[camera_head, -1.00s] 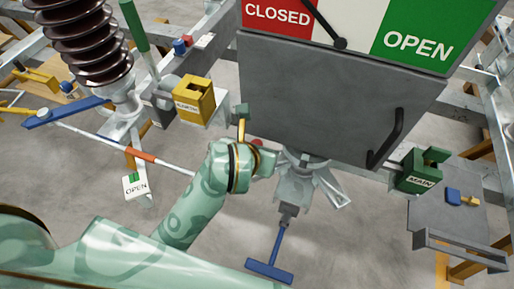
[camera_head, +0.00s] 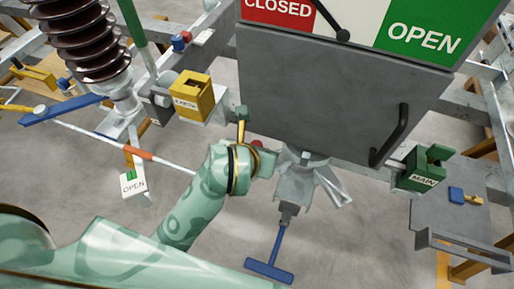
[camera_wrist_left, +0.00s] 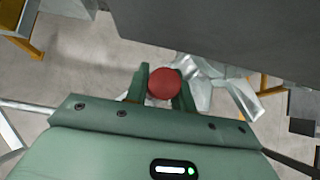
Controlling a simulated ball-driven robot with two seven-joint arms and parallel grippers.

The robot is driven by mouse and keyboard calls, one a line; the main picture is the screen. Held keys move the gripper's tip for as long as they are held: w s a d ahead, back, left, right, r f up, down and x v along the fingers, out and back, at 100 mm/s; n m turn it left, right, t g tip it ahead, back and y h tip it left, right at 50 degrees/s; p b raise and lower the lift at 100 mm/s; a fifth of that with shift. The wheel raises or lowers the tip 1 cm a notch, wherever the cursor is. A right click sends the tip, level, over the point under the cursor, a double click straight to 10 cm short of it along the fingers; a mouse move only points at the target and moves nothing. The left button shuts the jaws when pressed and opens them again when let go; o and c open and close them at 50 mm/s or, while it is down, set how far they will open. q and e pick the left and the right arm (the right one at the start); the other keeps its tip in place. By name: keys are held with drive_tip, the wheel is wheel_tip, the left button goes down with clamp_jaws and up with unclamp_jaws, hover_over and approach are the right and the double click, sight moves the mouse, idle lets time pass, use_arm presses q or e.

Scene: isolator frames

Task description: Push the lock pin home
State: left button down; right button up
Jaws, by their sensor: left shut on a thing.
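A round red knob (camera_wrist_left: 164,84), which I take as the head of the lock pin, sits between the two green fingers of my left gripper (camera_wrist_left: 162,88) in the left wrist view. The fingers are shut on it, one on each side. In the head view the knob (camera_head: 256,144) is a small red patch beside my left gripper (camera_head: 257,141), just below the lower left edge of the grey cabinet (camera_head: 320,95). The pin's shaft and its hole are hidden. My right gripper is not in view.
A yellow EARTH lock (camera_head: 194,95) stands left of the cabinet, a green MAIN lock (camera_head: 424,170) right of it. A blue T-handle (camera_head: 270,266) hangs below. A brown ribbed insulator (camera_head: 88,40) stands upper left. A grey shelf (camera_head: 455,215) is at right.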

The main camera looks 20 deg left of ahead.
use_arm(q)
drive_tip(key=shift+f+b, duration=1.15)
drive_tip(key=shift+f, duration=0.3)
drive_tip(key=c, duration=1.1)
unclamp_jaws()
drive_tip(key=shift+r, duration=0.1)
drive_tip(key=p+v, duration=0.8)
drive_tip(key=v, duration=0.4)
drive_tip(key=shift+p, duration=0.3)
